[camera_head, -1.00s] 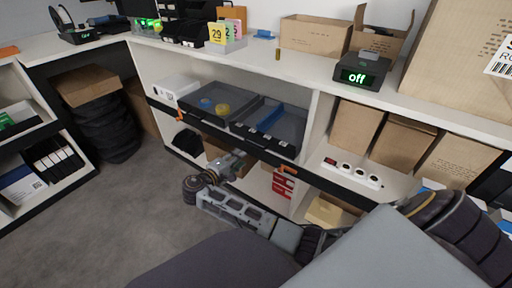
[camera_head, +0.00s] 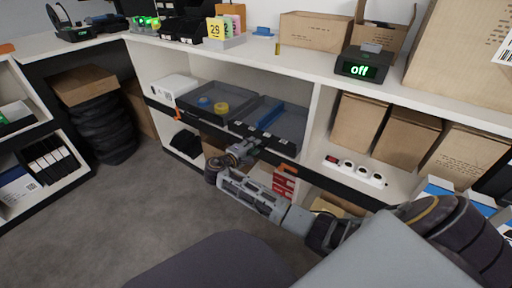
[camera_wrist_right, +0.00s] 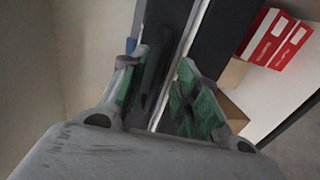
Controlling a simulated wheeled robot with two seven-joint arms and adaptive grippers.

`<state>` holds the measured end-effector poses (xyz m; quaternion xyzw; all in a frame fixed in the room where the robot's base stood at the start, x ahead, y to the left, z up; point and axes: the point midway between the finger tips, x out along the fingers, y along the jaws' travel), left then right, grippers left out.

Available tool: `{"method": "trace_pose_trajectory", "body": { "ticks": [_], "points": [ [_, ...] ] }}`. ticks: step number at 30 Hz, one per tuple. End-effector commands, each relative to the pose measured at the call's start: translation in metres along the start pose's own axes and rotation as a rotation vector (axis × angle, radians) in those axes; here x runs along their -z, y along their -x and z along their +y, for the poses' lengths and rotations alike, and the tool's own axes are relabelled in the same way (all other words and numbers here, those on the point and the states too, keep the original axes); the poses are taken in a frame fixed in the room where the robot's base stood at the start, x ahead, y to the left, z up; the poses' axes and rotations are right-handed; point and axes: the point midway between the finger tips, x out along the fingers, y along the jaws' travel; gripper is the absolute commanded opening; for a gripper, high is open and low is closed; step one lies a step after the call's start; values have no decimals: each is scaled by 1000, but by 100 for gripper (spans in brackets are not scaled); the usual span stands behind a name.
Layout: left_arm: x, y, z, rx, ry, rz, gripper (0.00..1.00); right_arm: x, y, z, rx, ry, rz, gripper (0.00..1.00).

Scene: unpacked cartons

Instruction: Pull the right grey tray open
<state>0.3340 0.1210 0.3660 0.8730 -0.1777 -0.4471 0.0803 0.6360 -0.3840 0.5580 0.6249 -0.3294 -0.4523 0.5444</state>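The right grey tray (camera_head: 291,128) sits in the shelf bay beside the left grey tray (camera_head: 238,98), with a blue strip inside it. Its front edge is by the black front rail. My right gripper (camera_head: 248,148) is just in front of and below that edge. In the right wrist view my right gripper (camera_wrist_right: 160,85) has its green-padded fingers apart, on either side of a dark handle-like bar (camera_wrist_right: 154,72). A gap shows beside the bar, and I cannot tell whether either finger touches it. My left gripper is not in view.
Red-and-white boxes (camera_head: 285,184) stand on the shelf below, near my right arm. A power strip (camera_head: 355,170) and cartons (camera_head: 407,138) are to the right. The grey floor (camera_head: 140,215) at left is clear.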

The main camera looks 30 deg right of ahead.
Motion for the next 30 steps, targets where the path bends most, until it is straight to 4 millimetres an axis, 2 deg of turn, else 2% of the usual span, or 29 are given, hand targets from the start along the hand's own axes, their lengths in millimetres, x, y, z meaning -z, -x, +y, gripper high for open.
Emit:
{"method": "trace_pose_trajectory", "body": {
  "ticks": [3,9,21,28,30],
  "points": [
    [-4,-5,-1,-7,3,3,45,0,-13,-2,-1,1,0,31],
    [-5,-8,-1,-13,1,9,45,0,-26,-1,0,1,-1,31],
    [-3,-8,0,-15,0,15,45,0,-29,0,1,1,0,31],
    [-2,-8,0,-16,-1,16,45,0,-29,0,1,1,0,3],
    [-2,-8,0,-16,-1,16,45,0,-29,0,1,1,0,0]
  ]
}}
